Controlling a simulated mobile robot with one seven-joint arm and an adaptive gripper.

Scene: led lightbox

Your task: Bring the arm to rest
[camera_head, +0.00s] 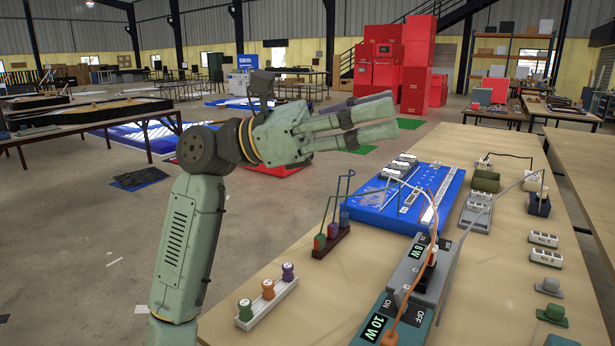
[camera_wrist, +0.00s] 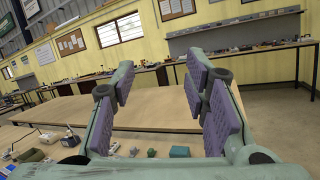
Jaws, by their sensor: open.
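My green gripper (camera_head: 372,122) is raised above the far left part of the wooden table (camera_head: 300,318) in the head view, its fingers pointing right. In the wrist view my gripper (camera_wrist: 160,100) shows its purple-grey finger pads spread apart, with nothing between them. It is open and touches nothing that I can see. My arm is bent, with the forearm upright at the left of the table.
Below are a blue board (camera_head: 408,200), a grey box marked 8W (camera_head: 420,270), a teal box marked 10W (camera_head: 378,325), a rack of colored knobs (camera_head: 267,298) and a row of upright plugs (camera_head: 330,240). Wires arch over the boxes. The air around my gripper looks clear.

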